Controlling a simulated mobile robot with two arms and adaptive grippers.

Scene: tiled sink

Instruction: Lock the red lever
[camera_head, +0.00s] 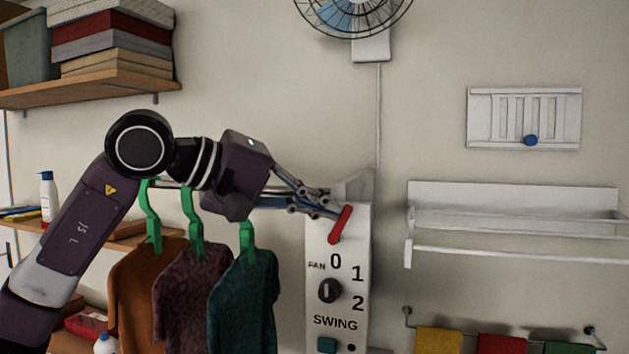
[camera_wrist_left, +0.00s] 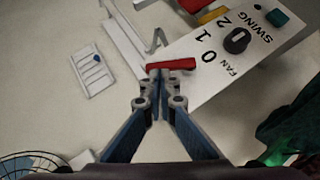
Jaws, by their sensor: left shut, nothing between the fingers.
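The red lever (camera_head: 341,225) sits near the top of the white fan control panel (camera_head: 346,309), above the "0". It is tilted, its upper end leaning to the right. It also shows in the left wrist view (camera_wrist_left: 172,64), right in front of the fingertips. My left gripper (camera_head: 338,213) comes in from the left, with its fingers shut and empty. Its fingertips are at the lever's upper end; I cannot tell whether they touch it. In the left wrist view the closed fingertips (camera_wrist_left: 155,75) overlap the lever's edge. My right gripper is not in view.
The panel also has a black fan knob (camera_head: 330,291) and a teal swing button (camera_head: 327,345). Shirts on green hangers (camera_head: 196,230) hang below my left arm. A white wall rack (camera_head: 512,208) is to the right, and a wall fan (camera_head: 352,12) above.

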